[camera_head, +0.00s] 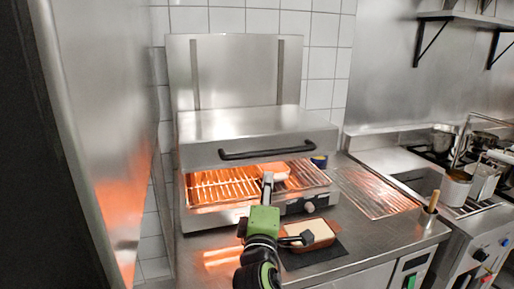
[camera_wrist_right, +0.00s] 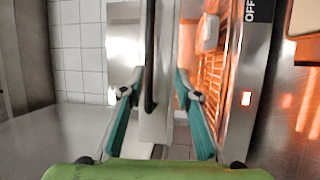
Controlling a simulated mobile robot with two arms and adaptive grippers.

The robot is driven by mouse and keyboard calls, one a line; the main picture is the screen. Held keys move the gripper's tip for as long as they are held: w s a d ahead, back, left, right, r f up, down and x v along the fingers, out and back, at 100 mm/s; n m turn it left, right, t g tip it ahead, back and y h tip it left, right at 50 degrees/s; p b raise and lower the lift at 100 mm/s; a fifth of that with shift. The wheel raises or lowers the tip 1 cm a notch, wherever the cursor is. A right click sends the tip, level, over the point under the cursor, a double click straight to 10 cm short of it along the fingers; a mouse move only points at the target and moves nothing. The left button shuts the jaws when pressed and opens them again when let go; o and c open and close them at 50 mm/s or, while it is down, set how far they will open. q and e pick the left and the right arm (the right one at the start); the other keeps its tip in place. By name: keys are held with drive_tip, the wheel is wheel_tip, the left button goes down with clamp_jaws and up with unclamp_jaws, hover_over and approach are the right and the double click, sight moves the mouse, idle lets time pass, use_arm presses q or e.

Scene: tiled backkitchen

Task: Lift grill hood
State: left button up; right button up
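The grill hood (camera_head: 205,155) is a brushed-metal box cover with a long black handle (camera_head: 268,153) across its front. A gap below it shows the glowing orange grill rack (camera_head: 222,185). My right gripper (camera_head: 267,182) is in front of the grill, just below the handle in the head view. In the right wrist view my gripper (camera_wrist_right: 158,95) is open, its green fingers spread and empty. The handle (camera_wrist_right: 150,60) runs upright in that picture between the two fingers; contact cannot be told. My left gripper is not in view.
A pale food piece (camera_head: 274,171) lies on the rack. A wire rack (camera_head: 372,190) and a wooden-handled tool (camera_head: 432,203) are further right. A metal panel stands close on the left.

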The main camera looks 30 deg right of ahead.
sight(272, 153)
drive_tip(key=w+d+r, duration=0.1)
drive_tip(key=w, duration=0.1)
drive_tip(key=w+d+r+p, duration=0.1)
drive_tip(key=w+d, duration=0.1)
drive_tip(key=w+d+r+p, duration=0.1)
drive_tip(key=w+d, duration=0.1)
drive_tip(key=shift+w+d+r, duration=0.1)
drive_tip(key=shift+w+r, duration=0.05)
drive_tip(key=shift+r, duration=0.1)
drive_tip(key=p+x, duration=0.1)
drive_tip(key=x, duration=0.2)
drive_tip(key=shift+w+d+r, duration=0.1)
drive_tip(key=shift+w+d, duration=0.3)
drive_tip(key=shift+w, duration=0.15)
drive_tip(key=shift+w+d, duration=0.2)
drive_tip(key=shift+w, duration=0.05)
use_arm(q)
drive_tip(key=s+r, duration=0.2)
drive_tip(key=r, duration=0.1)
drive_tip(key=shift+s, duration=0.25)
use_arm(e)
clamp_jaws()
